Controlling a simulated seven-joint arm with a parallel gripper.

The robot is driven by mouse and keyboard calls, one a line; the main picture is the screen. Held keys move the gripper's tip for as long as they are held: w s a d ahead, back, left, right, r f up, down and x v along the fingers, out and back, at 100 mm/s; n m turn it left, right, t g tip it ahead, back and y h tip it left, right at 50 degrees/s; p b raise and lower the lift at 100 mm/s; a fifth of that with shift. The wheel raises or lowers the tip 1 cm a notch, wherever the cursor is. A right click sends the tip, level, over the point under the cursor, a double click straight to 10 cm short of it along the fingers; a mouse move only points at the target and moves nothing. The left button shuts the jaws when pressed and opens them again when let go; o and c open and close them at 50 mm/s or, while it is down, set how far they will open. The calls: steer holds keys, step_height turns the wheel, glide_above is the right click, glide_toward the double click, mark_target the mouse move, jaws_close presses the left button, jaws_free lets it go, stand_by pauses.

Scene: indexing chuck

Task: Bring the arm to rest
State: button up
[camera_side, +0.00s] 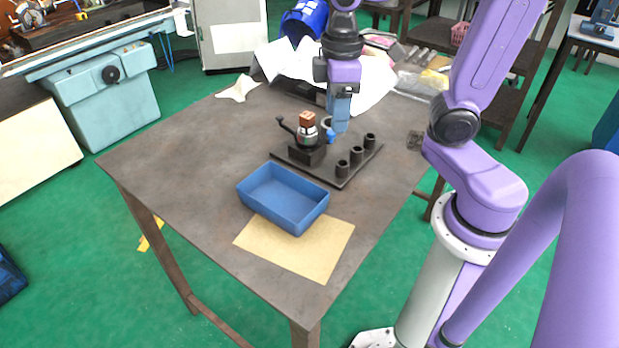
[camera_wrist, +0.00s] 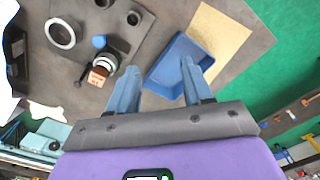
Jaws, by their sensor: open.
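My gripper (camera_side: 338,119) is above the table on the far side of the fixture board. Its blue fingers are spread apart and hold nothing in the wrist view (camera_wrist: 158,87). The chuck (camera_side: 308,137) stands on the dark fixture board (camera_side: 342,184) with a lever sticking out to its left. A small brown block (camera_side: 307,118) sits on top of the chuck. The block also shows in the wrist view (camera_wrist: 97,77), left of the fingers. In the side view the fingers overlap the area just behind the chuck; I cannot tell the exact gap.
Several black cylindrical holders (camera_side: 356,156) stand on the board's right side. An empty-looking blue tray (camera_side: 270,208) sits nearer the front, partly on a tan sheet (camera_side: 310,255). White cloth or paper (camera_side: 372,92) and clutter lie at the table's back. The table's left side (camera_side: 190,150) is clear.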

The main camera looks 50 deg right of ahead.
steer(key=s+a+f+n, duration=0.1)
steer(key=s+f+n, duration=0.1)
steer(key=s, duration=0.4)
steer(key=s+a+f+n, duration=0.1)
steer(key=s+f+n, duration=0.1)
steer(key=s, duration=0.5)
steer(key=shift+f, duration=0.4)
